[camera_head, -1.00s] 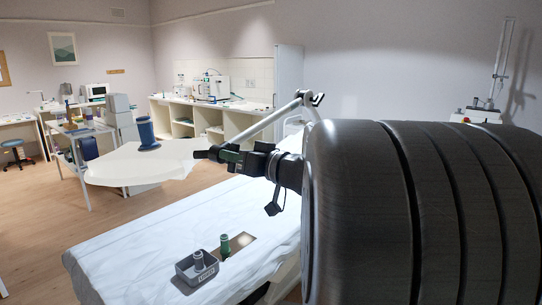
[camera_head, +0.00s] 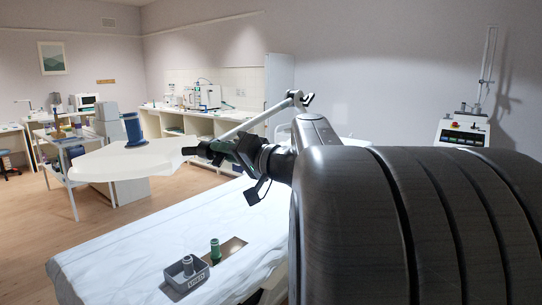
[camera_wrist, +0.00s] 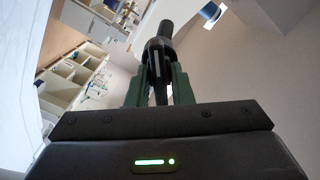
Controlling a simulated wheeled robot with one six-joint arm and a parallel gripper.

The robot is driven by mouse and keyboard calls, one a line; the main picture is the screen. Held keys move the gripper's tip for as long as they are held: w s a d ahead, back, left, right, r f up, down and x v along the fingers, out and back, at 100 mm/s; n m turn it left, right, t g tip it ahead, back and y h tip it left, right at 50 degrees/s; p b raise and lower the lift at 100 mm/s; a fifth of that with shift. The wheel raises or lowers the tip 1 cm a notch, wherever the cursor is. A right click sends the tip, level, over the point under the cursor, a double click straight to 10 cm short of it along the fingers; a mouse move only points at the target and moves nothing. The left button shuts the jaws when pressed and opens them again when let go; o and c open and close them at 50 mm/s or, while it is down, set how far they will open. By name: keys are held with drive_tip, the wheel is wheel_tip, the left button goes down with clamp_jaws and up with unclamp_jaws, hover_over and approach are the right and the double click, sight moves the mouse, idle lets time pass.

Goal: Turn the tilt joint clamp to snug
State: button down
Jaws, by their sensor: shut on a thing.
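My gripper (camera_head: 222,149) is out over the far side of the white couch, in the middle of the head view. In the wrist view its two green fingers (camera_wrist: 158,86) are closed around a dark part with a round collar and a cylindrical end (camera_wrist: 164,32). The dark end also shows beyond the fingers in the head view (camera_head: 203,149). I cannot tell for certain that this part is the tilt joint clamp, nor read how tight it is. The fingers hide its gripped section.
The white-covered couch (camera_head: 125,250) bears a grey tray (camera_head: 187,285) with a cylinder in it, and a green cylinder (camera_head: 214,248) beside it. A console (camera_head: 464,131) stands at right.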

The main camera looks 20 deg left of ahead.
drive_tip(key=shift+m, duration=0.8)
drive_tip(key=c, duration=1.3)
unclamp_jaws()
drive_tip(key=b+v, duration=0.2)
drive_tip(key=v, duration=1.2)
drive_tip(key=shift+b, duration=0.4)
drive_tip(key=shift+a, duration=0.15)
drive_tip(key=p+x, duration=0.2)
drive_tip(key=x, duration=1.1)
drive_tip(key=shift+w+a, duration=0.2)
drive_tip(key=shift+a, duration=0.15)
